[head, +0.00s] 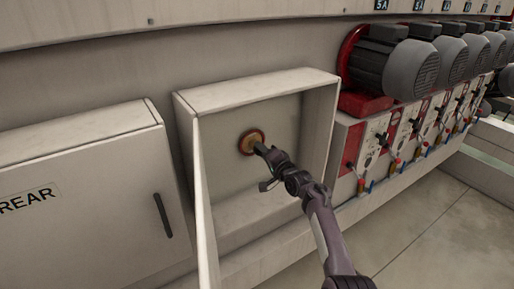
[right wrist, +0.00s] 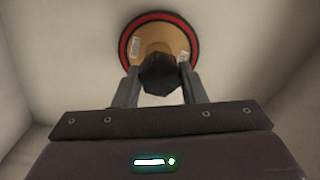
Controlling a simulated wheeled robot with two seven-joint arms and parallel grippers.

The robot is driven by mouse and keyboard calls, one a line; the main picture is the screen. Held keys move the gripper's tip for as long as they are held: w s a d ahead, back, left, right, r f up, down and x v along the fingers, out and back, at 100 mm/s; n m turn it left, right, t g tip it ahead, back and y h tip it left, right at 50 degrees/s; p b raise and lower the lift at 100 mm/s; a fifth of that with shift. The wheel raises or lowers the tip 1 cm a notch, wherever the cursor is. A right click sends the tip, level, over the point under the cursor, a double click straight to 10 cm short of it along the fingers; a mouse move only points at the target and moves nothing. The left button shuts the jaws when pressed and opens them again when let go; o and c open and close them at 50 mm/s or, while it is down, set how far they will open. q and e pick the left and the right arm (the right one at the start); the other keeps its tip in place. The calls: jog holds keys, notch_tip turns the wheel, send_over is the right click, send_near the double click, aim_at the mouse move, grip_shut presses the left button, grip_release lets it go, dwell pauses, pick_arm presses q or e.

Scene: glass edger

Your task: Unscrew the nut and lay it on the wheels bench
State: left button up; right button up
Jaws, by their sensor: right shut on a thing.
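The nut (right wrist: 160,74) is dark and faceted, in front of an orange-tan wheel with a red rim (right wrist: 160,27). In the head view the wheel (head: 246,139) sits at the back wall of an open box. My right gripper (right wrist: 160,82) is shut on the nut, one finger on each side of it. In the head view my right gripper (head: 261,150) reaches into the box and touches the front of the wheel area; the nut is hidden there. My left gripper is not in view. I cannot make out a wheels bench.
The open box (head: 262,84) has walls around my right gripper, and its door (head: 205,205) stands open at the left. A closed cabinet marked REAR (head: 80,190) is further left. Several grey motors (head: 410,70) and red-and-white panels line the right. Floor (head: 440,230) is clear at lower right.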

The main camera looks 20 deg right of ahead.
jog(key=n+b, duration=1.3)
jog(key=n, duration=1.4)
jog(key=shift+r, duration=0.1)
jog(key=o, duration=0.9)
jog(key=shift+s, duration=0.1)
jog(key=shift+o, duration=0.2)
